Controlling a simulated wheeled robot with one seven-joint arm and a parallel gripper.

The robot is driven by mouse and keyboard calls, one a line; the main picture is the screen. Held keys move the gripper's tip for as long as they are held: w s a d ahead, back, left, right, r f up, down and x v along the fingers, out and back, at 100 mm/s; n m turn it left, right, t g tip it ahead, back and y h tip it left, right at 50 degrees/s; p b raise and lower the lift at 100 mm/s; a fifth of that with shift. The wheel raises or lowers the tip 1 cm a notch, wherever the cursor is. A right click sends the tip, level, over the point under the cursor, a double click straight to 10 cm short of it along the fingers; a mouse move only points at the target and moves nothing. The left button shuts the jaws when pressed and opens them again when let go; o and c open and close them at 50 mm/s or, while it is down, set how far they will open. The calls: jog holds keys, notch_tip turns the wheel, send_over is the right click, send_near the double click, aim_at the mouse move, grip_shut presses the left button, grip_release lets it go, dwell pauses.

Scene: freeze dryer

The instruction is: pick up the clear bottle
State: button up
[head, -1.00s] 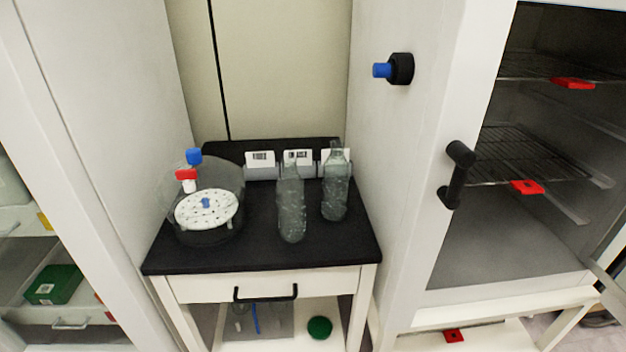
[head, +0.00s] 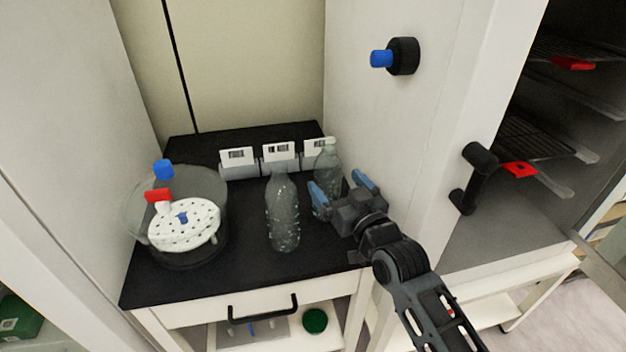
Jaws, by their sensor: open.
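Two clear bottles stand upright on the black table top. The nearer clear bottle (head: 283,215) is in the middle of the head view. The other clear bottle (head: 326,172) stands behind it to the right, partly hidden by my gripper. My gripper (head: 341,188) is open, with blue fingertips on either side of an empty gap. It is just right of and in front of the rear bottle, with its left fingertip overlapping that bottle in the picture. I cannot tell whether they touch. Nothing is held.
A clear round vessel (head: 215,190) with a white perforated disc (head: 184,225) and red and blue valves stands on the left of the black table (head: 250,272). Labelled white holders (head: 240,165) line the back. A cabinet wall with a black handle (head: 474,180) rises at right.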

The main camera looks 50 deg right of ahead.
jog(key=x, duration=0.2)
jog(key=shift+w+d, duration=0.1)
jog(key=shift+w, duration=0.2)
jog(key=x, duration=0.2)
jog(key=p+x, duration=0.1)
jog(key=x, duration=0.1)
jog(key=shift+w+d+f, duration=0.2)
jog(key=shift+w+d, duration=0.1)
jog(key=shift+w, duration=0.05)
